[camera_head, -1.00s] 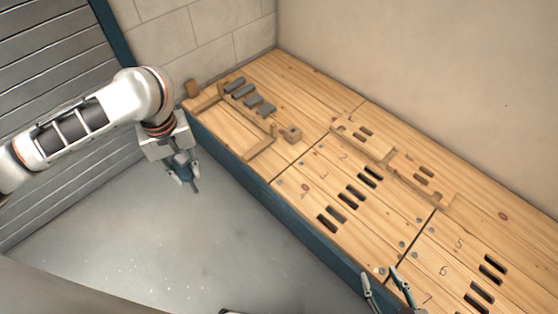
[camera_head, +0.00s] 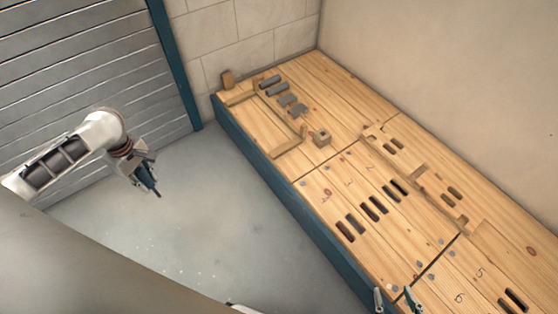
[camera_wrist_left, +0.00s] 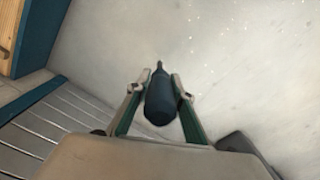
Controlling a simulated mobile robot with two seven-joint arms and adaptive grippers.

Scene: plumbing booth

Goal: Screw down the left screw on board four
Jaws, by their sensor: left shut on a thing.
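My left gripper (camera_head: 150,180) is shut on a dark screwdriver-like tool (camera_wrist_left: 160,100), held over the floor to the left of the bench. The tool's thick handle sits between the two fingers in the left wrist view, with its thin tip pointing away. My right gripper (camera_head: 395,298) is at the bottom edge of the head view, its two fingers apart, over the bench's front edge. Grey screw heads (camera_head: 303,183) dot the numbered boards (camera_head: 315,215).
The wooden bench (camera_head: 345,120) runs along the wall. Grey pieces (camera_head: 276,90), a wooden frame (camera_head: 288,145) and a small wooden block (camera_head: 322,138) lie at its far end. A grey shutter (camera_head: 80,60) stands at the left. The floor (camera_head: 225,205) between is clear.

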